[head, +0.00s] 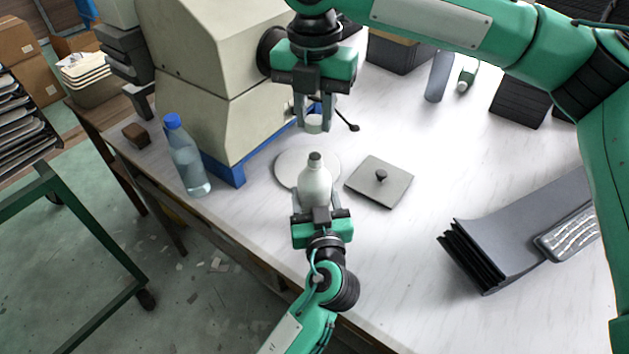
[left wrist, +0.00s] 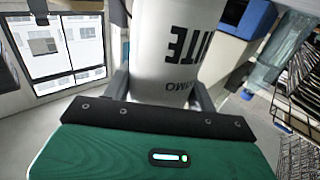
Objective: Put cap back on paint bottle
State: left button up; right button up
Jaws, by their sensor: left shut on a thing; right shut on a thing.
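The white paint bottle (head: 315,186) is upright with its dark grey neck bare at the top. It shows in the left wrist view (left wrist: 175,50) with upside-down lettering on its side. My left gripper (head: 316,205) comes from the front edge and is shut on the bottle's lower part, one finger on each side. My right gripper (head: 314,124) comes from above and is shut on a small pale cap (head: 314,122). The cap is beyond the bottle's neck in the head view, with a gap between them. The bottle's base is hidden by my left gripper.
A round white disc (head: 287,167) lies behind the bottle; I cannot tell whether the bottle touches it. A grey square plate with a knob (head: 380,186) lies right of it. A blue-capped clear bottle (head: 187,158) and a big beige machine (head: 215,75) stand left. Dark panels (head: 510,235) lie right.

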jog(key=shift+f, duration=2.1)
jog(key=shift+f, duration=0.15)
jog(key=shift+f, duration=0.75)
jog(key=shift+f, duration=0.55)
